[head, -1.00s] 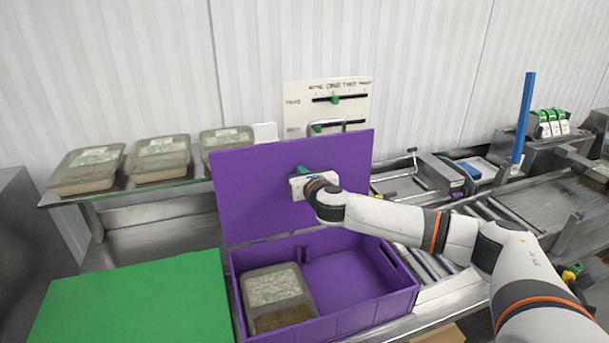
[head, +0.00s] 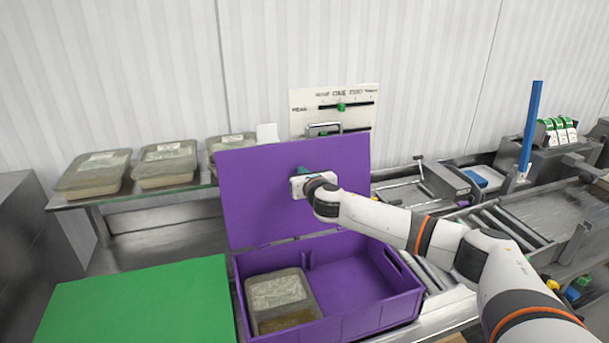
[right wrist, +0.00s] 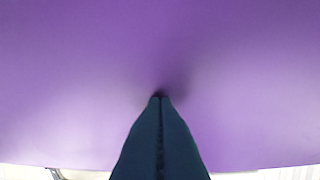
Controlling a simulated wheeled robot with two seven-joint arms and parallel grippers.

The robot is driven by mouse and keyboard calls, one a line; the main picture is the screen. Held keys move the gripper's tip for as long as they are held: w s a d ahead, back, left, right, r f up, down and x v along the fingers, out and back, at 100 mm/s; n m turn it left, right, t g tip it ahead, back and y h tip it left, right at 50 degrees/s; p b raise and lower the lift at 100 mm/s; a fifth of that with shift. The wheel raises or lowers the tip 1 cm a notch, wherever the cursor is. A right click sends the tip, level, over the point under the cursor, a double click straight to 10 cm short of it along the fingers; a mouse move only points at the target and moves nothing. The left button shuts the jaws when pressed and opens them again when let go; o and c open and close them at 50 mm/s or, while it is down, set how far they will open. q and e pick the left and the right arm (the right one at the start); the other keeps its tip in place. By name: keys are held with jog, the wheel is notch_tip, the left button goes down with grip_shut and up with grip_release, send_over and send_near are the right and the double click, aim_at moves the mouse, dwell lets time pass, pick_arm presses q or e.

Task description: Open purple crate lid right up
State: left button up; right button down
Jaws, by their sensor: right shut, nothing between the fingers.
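The purple crate (head: 372,318) stands in front of me with its lid (head: 255,205) raised at the back, standing close to upright. One lidded tray of food (head: 279,291) lies in the left part of the crate; the right part is empty. My right gripper (head: 303,172) is shut and empty, at the inner face of the lid. In the right wrist view its closed fingertips (right wrist: 160,98) point at the purple surface, with a dark shadow at the tips; they seem to touch it. My left gripper is not in view.
A green board (head: 140,305) lies left of the crate. A shelf (head: 110,200) behind it carries several lidded trays (head: 168,160). A panel with sliders (head: 333,103) stands behind the lid. A roller conveyor (head: 500,225) and a blue post (head: 531,125) are to the right.

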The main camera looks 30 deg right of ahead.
jog(key=f+p+v, duration=0.1)
jog(key=p+v, duration=0.2)
jog(key=v, duration=0.6)
jog(key=shift+s+f+p, duration=0.25)
jog(key=shift+s+p, duration=0.15)
jog(key=shift+s, duration=0.1)
jog(key=shift+a, duration=0.2)
